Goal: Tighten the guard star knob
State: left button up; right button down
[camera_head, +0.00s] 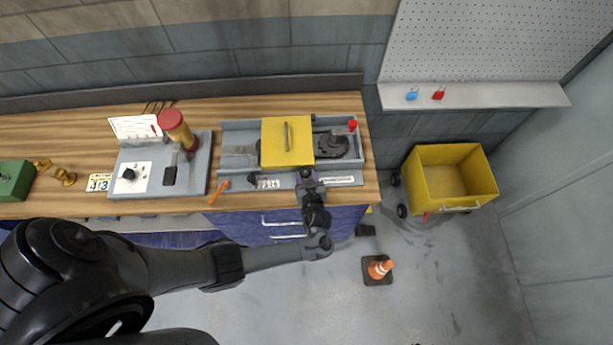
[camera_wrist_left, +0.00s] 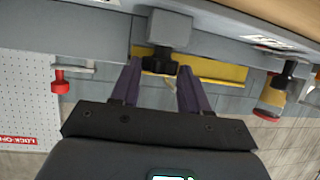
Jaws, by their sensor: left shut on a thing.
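The yellow guard (camera_head: 274,143) sits over the grey machine bed on the table in the head view. Its yellow edge also shows in the left wrist view (camera_wrist_left: 215,68). The black star knob (camera_wrist_left: 159,62) is at the front of the guard, beneath a grey block (camera_wrist_left: 170,27) in the wrist view. My left gripper (camera_head: 307,180) is at the machine's front edge, its two purple fingers on either side of the knob and shut on it. In the head view the gripper mostly hides the knob. My right gripper is not in view.
Another black knob (camera_head: 253,179) is left along the machine front. A red button (camera_head: 352,125) stands at the bed's right end. A control panel (camera_head: 200,175) with a red-topped beacon (camera_head: 171,118) is left. A yellow cart (camera_head: 425,185) and cone (camera_head: 380,268) stand on the floor.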

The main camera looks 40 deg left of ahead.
pick_arm(q)
jog(key=shift+s+a+r+m+t+h+p, duration=0.15)
jog(key=shift+s+a+m+t+h+p, duration=0.1)
jog(key=shift+m+t+h+p, duration=0.5)
jog(key=shift+a+m+t+h+p, duration=0.1)
jog(key=shift+m+t+h+p, duration=0.45)
jog(key=shift+m, duration=0.3)
jog(key=shift+s+a+m+t+h+p, duration=0.15)
jog(key=shift+m+t+h+p, duration=0.25)
jog(key=shift+m+h, duration=0.35)
jog(key=shift+s+a+m+t+h+p, duration=0.1)
jog(key=shift+m+t+h+p, duration=0.2)
jog(key=shift+m+t+h, duration=0.3)
jog(key=shift+m+h, duration=0.25)
jog(key=shift+h, duration=0.1)
jog(key=o, duration=1.1)
jog(key=shift+w, duration=0.1)
jog(key=shift+c, duration=0.2)
jog(key=shift+f, duration=0.2)
